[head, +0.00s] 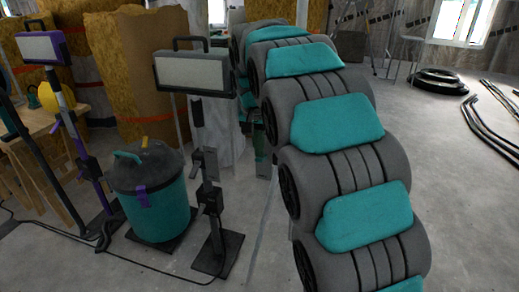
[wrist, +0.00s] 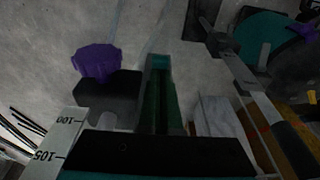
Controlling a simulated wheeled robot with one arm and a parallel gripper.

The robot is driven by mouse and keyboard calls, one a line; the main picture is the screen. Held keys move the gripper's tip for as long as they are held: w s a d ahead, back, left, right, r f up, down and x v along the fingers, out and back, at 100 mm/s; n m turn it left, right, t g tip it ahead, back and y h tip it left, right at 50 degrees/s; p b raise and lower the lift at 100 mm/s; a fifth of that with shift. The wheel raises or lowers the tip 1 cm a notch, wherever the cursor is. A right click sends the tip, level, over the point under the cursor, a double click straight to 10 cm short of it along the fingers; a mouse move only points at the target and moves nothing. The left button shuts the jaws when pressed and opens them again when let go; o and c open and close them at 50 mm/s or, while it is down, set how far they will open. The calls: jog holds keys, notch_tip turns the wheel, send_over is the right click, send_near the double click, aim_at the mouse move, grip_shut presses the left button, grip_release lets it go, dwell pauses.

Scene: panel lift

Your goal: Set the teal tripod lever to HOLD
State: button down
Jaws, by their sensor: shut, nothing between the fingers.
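My gripper (head: 263,172) is partly hidden behind my arm in the head view, right of the middle lamp stand and apart from it. In the wrist view my gripper (wrist: 160,62) shows as narrow green fingers, shut with nothing held. I cannot pick out a teal tripod for certain. No HOLD marking is readable.
A purple lamp stand (head: 78,140) and a teal bucket (head: 158,205) stand left of the middle stand. A black cable crosses the floor there. A purple knob (wrist: 97,60) and a white scale (wrist: 60,140) are close left of my fingers. Black hoses (head: 490,120) lie far right.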

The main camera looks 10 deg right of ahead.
aim_at(257, 160)
jog(key=f+t+h+b, duration=0.1)
jog(key=b, duration=0.1)
jog(key=s+f+t+h+b, duration=0.1)
jog(key=t+b, duration=0.1)
jog(key=b, duration=0.1)
jog(key=s+a+f+t+b, duration=0.1)
jog(key=b, duration=0.2)
jog(key=shift+t+h, duration=0.3)
jog(key=shift+h, duration=0.1)
jog(key=shift+r+t, duration=0.3)
jog(key=shift+r, duration=0.05)
jog(key=shift+w, duration=0.1)
jog(key=shift+w+r, duration=0.1)
jog(key=shift+r, duration=0.05)
jog(key=shift+w+d+r+p, duration=0.25)
jog(key=shift+w+d+p, duration=0.1)
jog(key=shift+w, duration=0.2)
jog(key=shift+r, duration=0.1)
